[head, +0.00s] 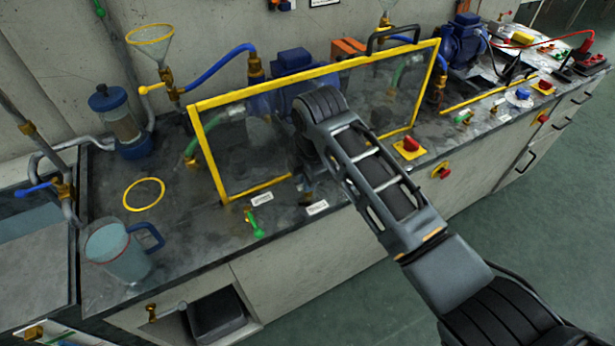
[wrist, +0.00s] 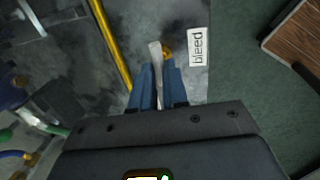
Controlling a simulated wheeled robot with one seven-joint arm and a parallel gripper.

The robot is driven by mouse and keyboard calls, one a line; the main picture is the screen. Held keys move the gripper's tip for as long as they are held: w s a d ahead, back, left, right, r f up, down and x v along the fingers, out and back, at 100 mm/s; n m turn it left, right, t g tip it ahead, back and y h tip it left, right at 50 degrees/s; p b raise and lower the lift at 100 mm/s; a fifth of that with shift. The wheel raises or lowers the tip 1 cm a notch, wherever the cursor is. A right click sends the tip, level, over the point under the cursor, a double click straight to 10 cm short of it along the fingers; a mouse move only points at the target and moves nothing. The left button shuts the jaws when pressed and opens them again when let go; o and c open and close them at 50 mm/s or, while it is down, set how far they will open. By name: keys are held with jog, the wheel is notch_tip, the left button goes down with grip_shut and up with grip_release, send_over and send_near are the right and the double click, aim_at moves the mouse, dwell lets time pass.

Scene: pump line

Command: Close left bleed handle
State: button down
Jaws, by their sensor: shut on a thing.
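In the wrist view, my gripper (wrist: 159,70) has its two blue fingers closed on a pale grey lever, the bleed handle (wrist: 155,49). The handle's tip sticks out beyond the fingers, next to a brass fitting (wrist: 167,51). A white label reading "bleed" (wrist: 198,47) lies just to the right. In the head view, my arm covers most of the gripper and the handle; a brass fitting (head: 307,197) shows under it, by a label (head: 317,208). The handle's exact angle is hard to tell.
A clear guard with a yellow frame (head: 208,160) stands close behind the gripper; its yellow bar (wrist: 112,45) shows in the wrist view. A green handle (head: 254,222) and a clear jug (head: 118,252) are to the left. A red-and-yellow switch (head: 410,147) is to the right.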

jog(key=c, duration=1.1)
grip_release()
jog(key=shift+c, duration=0.2)
notch_tip(320, 180, up, 8)
jog(key=s, duration=0.1)
jog(key=shift+d+f, duration=0.15)
jog(key=shift+d, duration=0.3)
jog(key=shift+s, duration=0.15)
